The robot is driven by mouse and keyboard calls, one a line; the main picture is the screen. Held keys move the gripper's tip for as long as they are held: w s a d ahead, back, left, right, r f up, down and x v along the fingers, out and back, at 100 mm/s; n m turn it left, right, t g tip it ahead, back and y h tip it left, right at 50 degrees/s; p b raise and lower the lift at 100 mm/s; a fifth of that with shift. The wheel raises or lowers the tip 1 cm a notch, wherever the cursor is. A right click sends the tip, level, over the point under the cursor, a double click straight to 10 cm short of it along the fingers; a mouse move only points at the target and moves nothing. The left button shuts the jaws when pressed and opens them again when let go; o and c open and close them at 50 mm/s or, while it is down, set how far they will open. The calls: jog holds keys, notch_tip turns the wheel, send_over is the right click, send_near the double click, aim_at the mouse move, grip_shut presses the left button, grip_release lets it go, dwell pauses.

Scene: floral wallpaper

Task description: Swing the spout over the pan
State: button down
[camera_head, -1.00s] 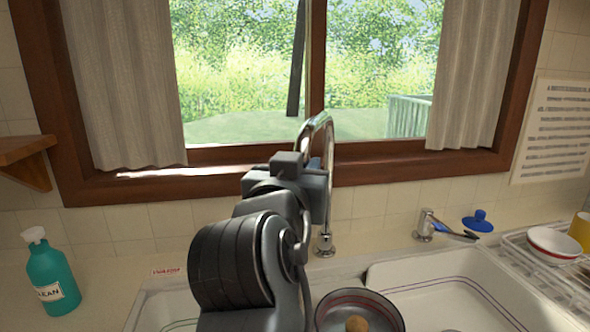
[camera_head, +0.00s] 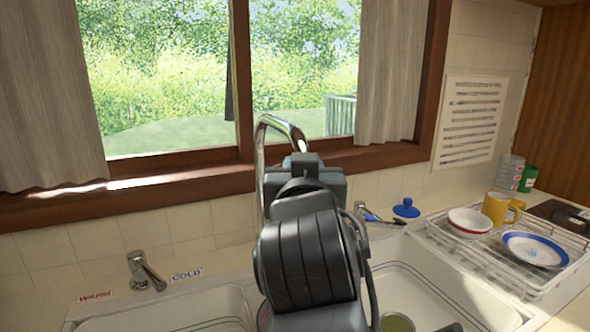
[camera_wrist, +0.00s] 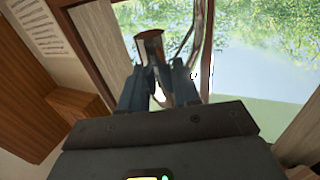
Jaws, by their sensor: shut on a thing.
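The chrome spout (camera_head: 278,122) rises behind the sink, arches over and comes down to the right behind my arm. In the wrist view a shiny spout end (camera_wrist: 150,48) stands between the fingers of my gripper (camera_wrist: 155,85), which is shut on it. In the head view my gripper's fingers are hidden behind its own wrist. The pan cannot be made out now; my arm covers much of the sink's middle.
A basin (camera_head: 455,308) lies to the right, with a round green-topped object (camera_head: 397,322) in front. A dish rack (camera_head: 548,277) with a bowl, plate and yellow mug (camera_head: 499,207) stands at right. A warm tap (camera_head: 146,272) is at left. The window is behind.

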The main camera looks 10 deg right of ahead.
jog(key=c, duration=1)
grip_release()
jog(key=shift+o, duration=0.2)
jog(key=shift+s, duration=0.1)
jog(key=s+a+b, duration=0.1)
jog(key=s+b, duration=0.1)
jog(key=s, duration=0.5)
jog(key=shift+s, duration=0.3)
